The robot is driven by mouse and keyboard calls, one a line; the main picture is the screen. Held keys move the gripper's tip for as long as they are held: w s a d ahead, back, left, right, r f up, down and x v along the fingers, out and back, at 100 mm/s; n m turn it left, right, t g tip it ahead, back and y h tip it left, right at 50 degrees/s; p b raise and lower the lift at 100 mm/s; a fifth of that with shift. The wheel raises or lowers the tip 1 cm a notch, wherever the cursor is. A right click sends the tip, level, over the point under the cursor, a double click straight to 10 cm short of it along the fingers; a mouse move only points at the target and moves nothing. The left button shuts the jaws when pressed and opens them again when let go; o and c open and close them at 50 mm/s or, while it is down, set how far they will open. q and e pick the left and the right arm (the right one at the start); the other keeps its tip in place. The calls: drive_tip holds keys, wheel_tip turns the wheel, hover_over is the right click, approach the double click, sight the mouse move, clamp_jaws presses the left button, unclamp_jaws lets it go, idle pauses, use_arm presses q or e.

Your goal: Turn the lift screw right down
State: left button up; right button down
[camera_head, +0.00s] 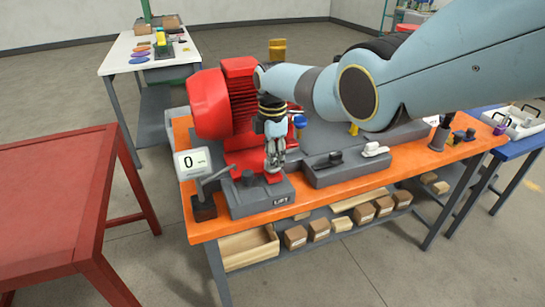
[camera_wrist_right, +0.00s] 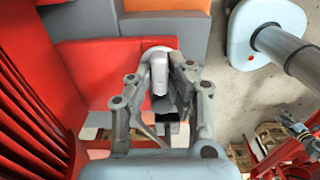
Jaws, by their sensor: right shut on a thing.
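The grey block marked LIFT (camera_head: 262,199) sits at the front left of the orange bench, beside the red pump. A dark round knob stands on its top. My right gripper (camera_head: 273,166) points down over the back right of this block. In the right wrist view my right gripper (camera_wrist_right: 166,62) is shut on a light grey, round-ended piece (camera_wrist_right: 159,75), which looks like the lift screw's head. The fingers hide most of it, and its height in the block cannot be seen.
A white display (camera_head: 193,162) reads 0 on the left, above a dark stand with a lever. The red motor (camera_head: 225,100) rises behind the gripper. A grey block with black and white handles (camera_head: 345,165) stands to the right. A red table (camera_head: 55,190) is at left.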

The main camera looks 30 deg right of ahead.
drive_tip(key=c, duration=1.3)
unclamp_jaws()
wheel_tip(320, 180, up, 12)
drive_tip(key=shift+f, duration=0.1)
